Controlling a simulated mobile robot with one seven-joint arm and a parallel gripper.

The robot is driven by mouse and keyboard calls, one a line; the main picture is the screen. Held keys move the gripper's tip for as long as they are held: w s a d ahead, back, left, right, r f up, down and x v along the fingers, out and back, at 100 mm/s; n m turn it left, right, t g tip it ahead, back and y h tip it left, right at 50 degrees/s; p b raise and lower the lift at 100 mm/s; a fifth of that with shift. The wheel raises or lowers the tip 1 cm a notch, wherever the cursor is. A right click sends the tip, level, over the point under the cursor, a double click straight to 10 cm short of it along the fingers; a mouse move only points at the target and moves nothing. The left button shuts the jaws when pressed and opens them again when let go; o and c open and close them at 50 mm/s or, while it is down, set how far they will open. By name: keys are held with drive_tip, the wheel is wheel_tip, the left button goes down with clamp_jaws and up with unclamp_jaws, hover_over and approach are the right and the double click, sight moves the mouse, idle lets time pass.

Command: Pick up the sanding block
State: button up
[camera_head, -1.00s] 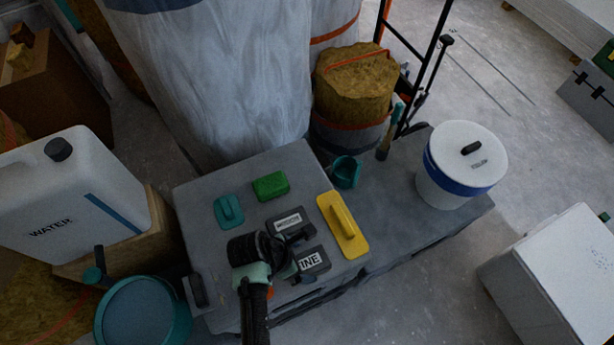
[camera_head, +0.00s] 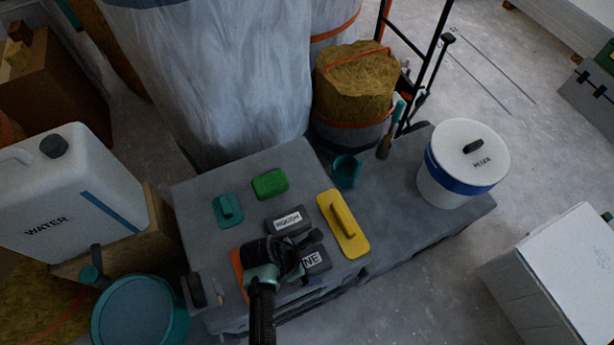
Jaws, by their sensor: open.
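Two dark grey blocks with white labels lie on the grey work surface (camera_head: 200,262). One block (camera_head: 290,219), labelled "ROUGH", lies just beyond my gripper and shows almost whole. The other block (camera_head: 318,262) has a label whose visible letters end in "NE", and my gripper covers its left part. My gripper (camera_head: 308,254) is open, over or beside the left end of that block. I cannot tell its height or whether it touches the block.
A yellow float (camera_head: 352,240) lies right of the blocks. A green block (camera_head: 270,184) and a teal handled tool (camera_head: 228,209) lie behind. An orange flat thing (camera_head: 238,268) is partly hidden by my arm. A teal cup (camera_head: 346,171) and white bucket (camera_head: 452,190) stand to the right.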

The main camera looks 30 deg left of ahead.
sight(307, 262)
drive_tip(key=shift+c, duration=0.2)
drive_tip(key=c, duration=1.3)
drive_tip(key=shift+r, duration=0.1)
wheel_tip(307, 262, up, 10)
drive_tip(key=p, duration=0.2)
drive_tip(key=shift+r+p, duration=0.1)
drive_tip(key=shift+p, duration=0.3)
